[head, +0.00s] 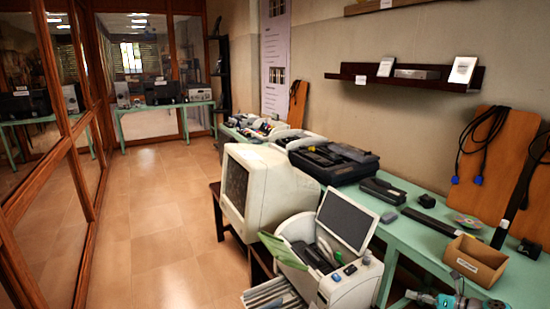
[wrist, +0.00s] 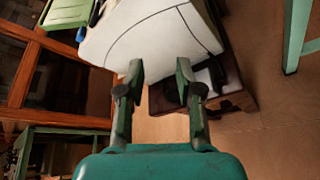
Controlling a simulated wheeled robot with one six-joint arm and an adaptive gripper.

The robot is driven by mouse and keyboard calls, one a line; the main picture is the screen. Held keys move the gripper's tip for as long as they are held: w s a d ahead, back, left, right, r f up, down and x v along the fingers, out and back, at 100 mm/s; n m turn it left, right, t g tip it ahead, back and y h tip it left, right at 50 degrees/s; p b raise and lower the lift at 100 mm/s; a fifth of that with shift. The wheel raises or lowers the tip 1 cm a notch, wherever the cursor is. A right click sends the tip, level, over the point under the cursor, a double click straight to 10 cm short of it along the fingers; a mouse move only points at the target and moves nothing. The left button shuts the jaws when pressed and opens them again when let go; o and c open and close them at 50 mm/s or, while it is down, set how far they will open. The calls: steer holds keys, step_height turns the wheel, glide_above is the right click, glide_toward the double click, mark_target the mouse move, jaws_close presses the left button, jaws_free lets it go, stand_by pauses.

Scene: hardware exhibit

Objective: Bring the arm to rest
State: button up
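My gripper (wrist: 159,74) shows in the wrist view with its two dark green fingers apart and nothing held between them. A large pale rounded casing (wrist: 150,38) lies beyond the fingertips; I cannot tell whether they touch it. Tiled floor shows through the gap between the fingers.
In the head view a long green table (head: 420,250) runs along the right wall. It bears a cardboard box (head: 475,262) and a black case (head: 335,160). A CRT monitor (head: 268,190) and an open-lidded machine (head: 345,285) stand in front. The tiled floor (head: 165,220) at left is clear.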

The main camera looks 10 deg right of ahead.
steer(key=s+a+f+n+g+h, duration=0.1)
steer(key=s+a+f+n+h, duration=0.2)
steer(key=a+f, duration=0.6)
steer(key=s+a+f+n+h, duration=0.1)
steer(key=s+a+f+n, duration=0.2)
steer(key=s+a+f, duration=0.5)
steer(key=s+a+f+n+h, duration=0.2)
steer(key=s+a+f+n, duration=0.2)
steer(key=s+a, duration=0.25)
steer(key=s+a+f+n+h, duration=0.1)
steer(key=s+a+f+n, duration=0.35)
steer(key=s, duration=0.35)
steer(key=s+a+r+n+t+h, duration=0.1)
steer(key=s+a+r+n, duration=0.2)
steer(key=s+r+n, duration=0.45)
steer(key=s+a+r+n+h, duration=0.1)
steer(key=s+a+r+n, duration=0.25)
steer(key=s, duration=0.75)
steer(key=s+a+r+n+t, duration=0.1)
steer(key=s+r+n, duration=0.2)
steer(key=r, duration=0.4)
steer(key=s+a+r+n+t, duration=0.1)
steer(key=s+r+n, duration=0.2)
steer(key=r+n, duration=0.2)
steer(key=s+a+r+n+t+y, duration=0.1)
steer(key=s+r+n, duration=0.3)
steer(key=r, duration=0.7)
steer(key=shift+a, duration=0.2)
